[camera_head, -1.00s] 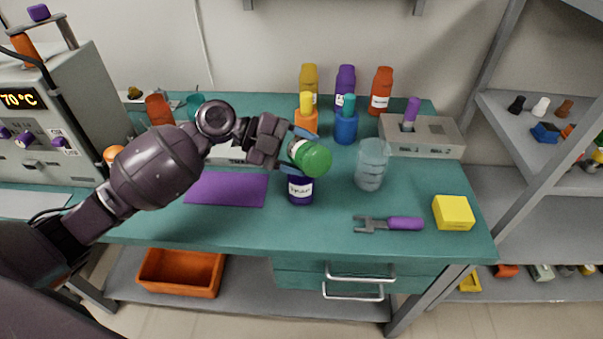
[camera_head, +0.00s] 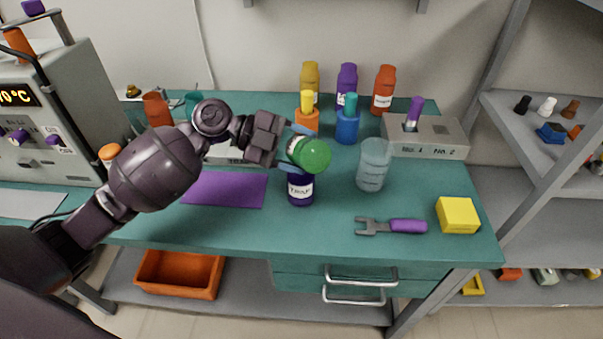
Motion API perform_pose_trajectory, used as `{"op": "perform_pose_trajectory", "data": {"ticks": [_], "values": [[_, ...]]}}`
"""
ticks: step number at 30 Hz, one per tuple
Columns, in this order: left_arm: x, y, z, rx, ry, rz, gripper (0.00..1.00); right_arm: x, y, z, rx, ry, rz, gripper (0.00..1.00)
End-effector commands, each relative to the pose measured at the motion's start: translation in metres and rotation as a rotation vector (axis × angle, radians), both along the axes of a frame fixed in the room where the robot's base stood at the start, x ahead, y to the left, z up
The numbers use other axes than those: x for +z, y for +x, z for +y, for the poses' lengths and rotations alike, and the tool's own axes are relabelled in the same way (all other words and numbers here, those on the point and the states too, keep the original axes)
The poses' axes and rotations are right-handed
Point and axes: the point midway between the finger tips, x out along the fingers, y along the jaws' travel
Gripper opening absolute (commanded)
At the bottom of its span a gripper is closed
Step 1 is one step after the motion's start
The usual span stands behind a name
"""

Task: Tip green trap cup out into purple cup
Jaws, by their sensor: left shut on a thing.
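My left gripper (camera_head: 290,148) is shut on the green trap cup (camera_head: 313,155). The green cup is tilted well over, its round green end turned toward the camera, and a pale label shows on its side. The purple cup (camera_head: 301,191), with a white label, stands upright on the teal bench directly below the green cup. The green cup overlaps the purple cup's top, so its mouth is hidden. I cannot tell whether the two touch or whether anything is falling. My right gripper is not in view.
A clear beaker (camera_head: 373,166) stands just right of the cups. A purple-handled tool (camera_head: 392,226) and a yellow block (camera_head: 457,215) lie front right. A purple mat (camera_head: 225,189) lies left. Orange (camera_head: 306,121) and blue (camera_head: 347,126) holders and several bottles stand behind.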

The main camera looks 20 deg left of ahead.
Motion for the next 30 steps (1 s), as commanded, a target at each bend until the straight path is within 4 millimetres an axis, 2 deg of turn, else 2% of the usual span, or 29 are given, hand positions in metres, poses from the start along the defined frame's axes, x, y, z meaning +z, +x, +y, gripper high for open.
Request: {"op": "perform_pose_trajectory", "data": {"ticks": [30], "values": [[-0.001, 0.003, 0.004, 0.0, -0.081, 0.078, 0.38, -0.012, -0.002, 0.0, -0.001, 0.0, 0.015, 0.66]]}}
